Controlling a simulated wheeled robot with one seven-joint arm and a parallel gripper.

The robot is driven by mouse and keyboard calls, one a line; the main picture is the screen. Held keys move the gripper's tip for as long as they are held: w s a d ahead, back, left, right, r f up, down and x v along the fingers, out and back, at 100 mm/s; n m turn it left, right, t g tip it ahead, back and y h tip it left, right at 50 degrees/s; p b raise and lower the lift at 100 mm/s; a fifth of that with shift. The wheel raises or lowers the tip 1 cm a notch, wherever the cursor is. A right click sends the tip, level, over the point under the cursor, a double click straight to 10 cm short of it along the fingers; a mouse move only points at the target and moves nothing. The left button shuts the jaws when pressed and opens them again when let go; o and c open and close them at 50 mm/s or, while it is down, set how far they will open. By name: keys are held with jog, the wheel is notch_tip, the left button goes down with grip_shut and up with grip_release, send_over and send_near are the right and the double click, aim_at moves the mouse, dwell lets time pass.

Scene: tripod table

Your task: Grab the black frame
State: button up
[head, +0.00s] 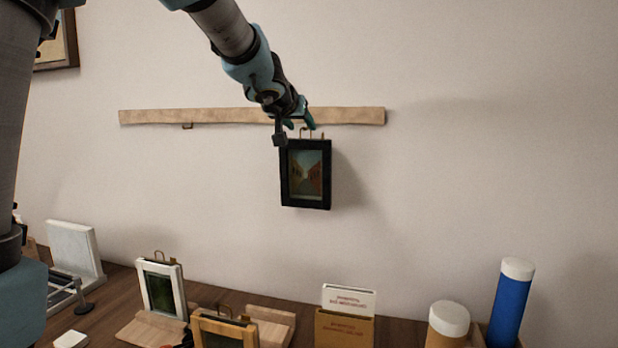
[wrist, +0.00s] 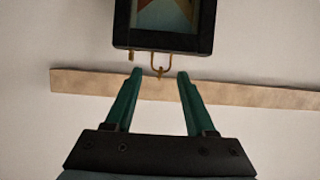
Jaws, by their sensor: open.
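The black frame (head: 326,176) holds a small street picture and hangs against the wall below a wooden rail (head: 350,116). It has a brass wire loop at its top edge, by the rail. In the wrist view the black frame (wrist: 160,42) appears upside down at the top, with its brass loop (wrist: 161,62) just beyond my fingertips. My gripper (head: 300,122) is at the rail, just above the frame's top edge. In the wrist view its two green fingers (wrist: 159,73) are apart, with the loop's end roughly between their tips. Whether they touch the loop is unclear.
An empty hook (head: 187,126) is on the rail's left part. On the table below stand a white frame (head: 162,287), a tan wooden frame (head: 223,329), a card box (head: 344,328), a white-lidded jar (head: 447,325) and a blue tube (head: 511,305). The wall to the right is clear.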

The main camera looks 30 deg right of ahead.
aim_at(305, 128)
jog(key=shift+x, duration=3.1)
jog(key=shift+a, duration=0.1)
jog(key=shift+c, duration=0.2)
grip_shut()
